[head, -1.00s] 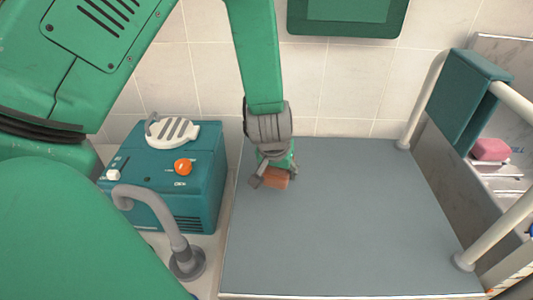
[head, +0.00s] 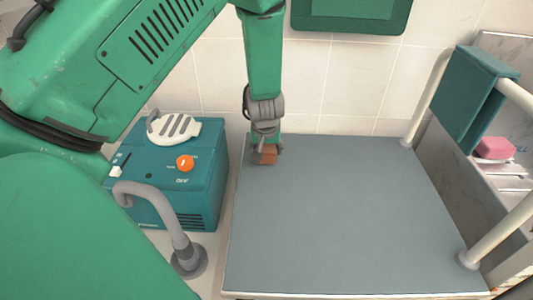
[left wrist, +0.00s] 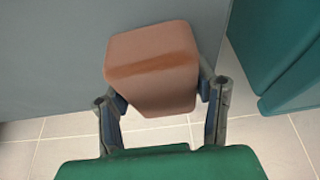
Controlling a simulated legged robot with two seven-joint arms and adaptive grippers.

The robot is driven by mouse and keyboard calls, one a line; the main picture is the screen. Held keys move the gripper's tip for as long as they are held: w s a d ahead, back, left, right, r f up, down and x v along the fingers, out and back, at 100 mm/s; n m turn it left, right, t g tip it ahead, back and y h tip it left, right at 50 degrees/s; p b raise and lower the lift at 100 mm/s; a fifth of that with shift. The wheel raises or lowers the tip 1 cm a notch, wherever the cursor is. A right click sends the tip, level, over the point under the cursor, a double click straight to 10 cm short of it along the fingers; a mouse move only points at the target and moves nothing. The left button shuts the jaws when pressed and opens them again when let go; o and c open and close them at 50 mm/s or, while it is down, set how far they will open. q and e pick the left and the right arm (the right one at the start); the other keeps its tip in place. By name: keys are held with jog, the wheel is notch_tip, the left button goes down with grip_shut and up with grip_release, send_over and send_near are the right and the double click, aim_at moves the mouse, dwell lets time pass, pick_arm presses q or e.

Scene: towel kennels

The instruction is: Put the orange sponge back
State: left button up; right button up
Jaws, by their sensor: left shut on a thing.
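The orange sponge (head: 268,159), a small brownish-orange block, is held at the end of my left arm in the head view. My left gripper (head: 261,152) is shut on it, over the far left corner of the grey-topped table. In the left wrist view, the sponge (left wrist: 152,65) sits between the two fingers of my left gripper (left wrist: 162,108), with much of it standing out beyond them. I cannot tell whether the sponge touches the surface below. My right gripper is not in view.
A teal box (head: 205,190) with an orange knob (head: 185,163) and a white slotted paddle (head: 174,128) stands left of the grey table top (head: 345,220). A pink block (head: 494,148) lies on a shelf at right, behind pale rails (head: 425,95). The table top is otherwise clear.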

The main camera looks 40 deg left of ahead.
aim_at(268, 148)
pick_arm(q)
jog(key=shift+d+f, duration=0.35)
jog(key=shift+f, duration=0.2)
jog(key=shift+d+f, duration=0.35)
jog(key=shift+f, duration=0.2)
jog(key=shift+d+r, duration=0.15)
jog(key=shift+d, duration=0.25)
jog(key=shift+a+f, duration=0.2)
jog(key=shift+a, duration=0.1)
jog(key=o, duration=1)
jog(key=shift+a+f, duration=0.1)
jog(key=shift+a, duration=0.15)
jog(key=shift+o, duration=0.6)
jog(key=shift+a+f, duration=0.15)
jog(key=shift+a, duration=0.2)
jog(key=shift+d+r, duration=0.2)
jog(key=shift+d, duration=0.4)
jog(key=shift+d+r, duration=0.1)
jog(key=shift+r, duration=0.1)
jog(key=v, duration=0.5)
jog(key=a+p+v, duration=0.1)
jog(key=v, duration=0.1)
jog(key=shift+r, duration=0.25)
jog(key=shift+p+v, duration=0.35)
jog(key=shift+v, duration=1.75)
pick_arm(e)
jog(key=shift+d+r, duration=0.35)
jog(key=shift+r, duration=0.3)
